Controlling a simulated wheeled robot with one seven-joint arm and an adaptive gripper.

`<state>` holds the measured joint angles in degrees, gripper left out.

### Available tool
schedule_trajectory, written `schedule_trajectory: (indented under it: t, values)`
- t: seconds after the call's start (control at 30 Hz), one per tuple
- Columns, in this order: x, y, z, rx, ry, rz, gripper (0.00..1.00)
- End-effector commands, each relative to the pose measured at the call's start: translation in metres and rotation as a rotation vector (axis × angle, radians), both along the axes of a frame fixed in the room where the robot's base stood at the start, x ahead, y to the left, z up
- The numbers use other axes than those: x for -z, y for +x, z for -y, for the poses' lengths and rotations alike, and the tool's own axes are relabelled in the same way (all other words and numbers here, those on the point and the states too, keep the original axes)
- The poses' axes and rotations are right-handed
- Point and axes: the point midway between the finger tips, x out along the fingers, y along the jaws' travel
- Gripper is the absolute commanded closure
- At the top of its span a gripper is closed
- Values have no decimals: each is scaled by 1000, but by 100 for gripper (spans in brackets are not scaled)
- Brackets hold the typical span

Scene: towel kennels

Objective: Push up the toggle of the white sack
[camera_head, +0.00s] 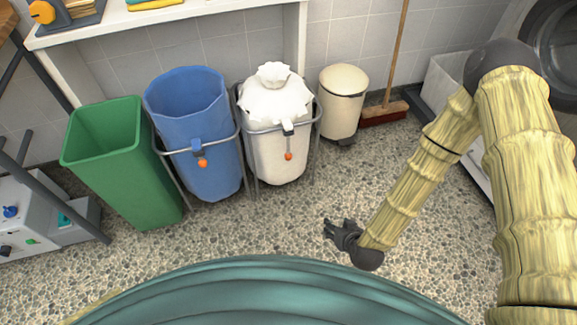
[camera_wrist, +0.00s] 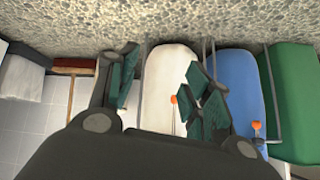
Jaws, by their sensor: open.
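The white sack (camera_head: 277,136) hangs in a metal frame near the wall, with its gathered top (camera_head: 274,75) closed. Its toggle, with an orange knob (camera_head: 288,156), hangs on the front of the sack. My gripper (camera_head: 329,229) is low over the floor, in front of the sack and to its right, apart from it. In the wrist view my open, empty gripper (camera_wrist: 158,85) faces the white sack (camera_wrist: 168,72). The orange knob (camera_wrist: 174,99) shows between the fingers, close to the right one. The picture there is upside down.
A blue sack (camera_head: 206,165) in its own frame, with an orange knob, stands left of the white one. A green bin (camera_head: 125,170) stands further left. A cream bin (camera_head: 342,95) and a broom (camera_head: 384,114) are to the right. Speckled floor in front is clear.

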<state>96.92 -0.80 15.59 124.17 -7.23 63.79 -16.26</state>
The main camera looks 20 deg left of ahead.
Motion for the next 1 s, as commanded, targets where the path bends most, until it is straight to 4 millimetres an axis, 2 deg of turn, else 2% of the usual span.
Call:
schedule_trajectory:
  t: [0.03, 0.1, 0.33, 0.6, 0.8, 1.0]
  values:
    - [20, 11, -14, -11, 15, 42, 50]
    - [29, 28, -33, -25, 35, 106, 50]
    - [49, 77, -91, -51, 98, 315, 50]
    - [60, 126, -152, -45, 163, 558, 50]
    - [59, 153, -185, -18, 197, 713, 50]
    - [54, 167, -201, 6, 213, 801, 50]
